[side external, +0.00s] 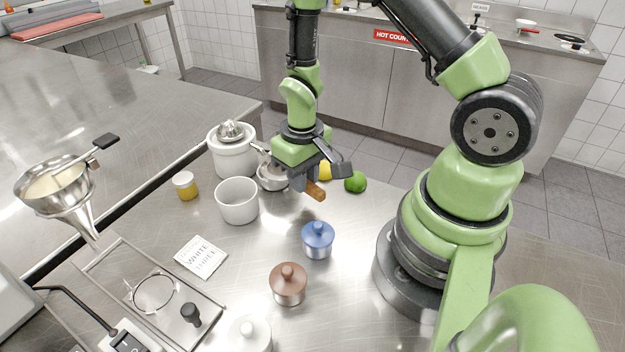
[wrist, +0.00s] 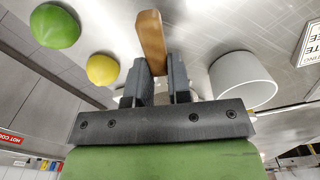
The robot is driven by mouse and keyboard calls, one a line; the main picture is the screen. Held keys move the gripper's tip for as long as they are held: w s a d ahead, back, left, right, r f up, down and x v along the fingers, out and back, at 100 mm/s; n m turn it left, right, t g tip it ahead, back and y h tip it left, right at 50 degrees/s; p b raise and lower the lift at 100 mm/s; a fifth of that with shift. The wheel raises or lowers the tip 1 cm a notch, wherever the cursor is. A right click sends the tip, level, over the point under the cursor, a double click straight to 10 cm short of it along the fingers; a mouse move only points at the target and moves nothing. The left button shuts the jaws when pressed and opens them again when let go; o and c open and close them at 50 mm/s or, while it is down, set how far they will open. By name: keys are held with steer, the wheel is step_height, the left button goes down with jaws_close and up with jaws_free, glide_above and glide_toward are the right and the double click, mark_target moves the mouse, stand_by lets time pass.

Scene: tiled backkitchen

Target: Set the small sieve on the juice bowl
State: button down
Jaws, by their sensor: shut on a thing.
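My gripper (side external: 305,184) is shut on the wooden handle (side external: 316,191) of the small sieve. The handle also stands between the fingers in the wrist view (wrist: 152,42). The sieve's metal cup (side external: 271,178) shows left of my gripper, partly hidden by it; I cannot tell whether it touches the counter. An open white bowl (side external: 238,203), likely the juice bowl, stands on the counter left of and nearer the camera than the sieve. It also shows right of the fingers in the wrist view (wrist: 243,80). The sieve is not over this bowl.
A white pot with a metal juicer top (side external: 232,148) stands behind the bowl. A yellow-filled jar (side external: 185,186) is to its left. A lime (side external: 356,182) and lemon (side external: 325,171) lie right of my gripper. Blue-lidded (side external: 318,238) and brown-lidded (side external: 288,284) pots stand in front.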

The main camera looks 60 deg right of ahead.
steer(key=shift+w+d, duration=0.15)
steer(key=shift+w, duration=0.4)
steer(key=shift+w+d, duration=0.15)
steer(key=shift+w, duration=0.35)
steer(key=shift+f, duration=0.7)
steer(key=shift+f, duration=0.15)
steer(key=shift+c, duration=2.4)
jaws_free()
steer(key=shift+r, duration=3.5)
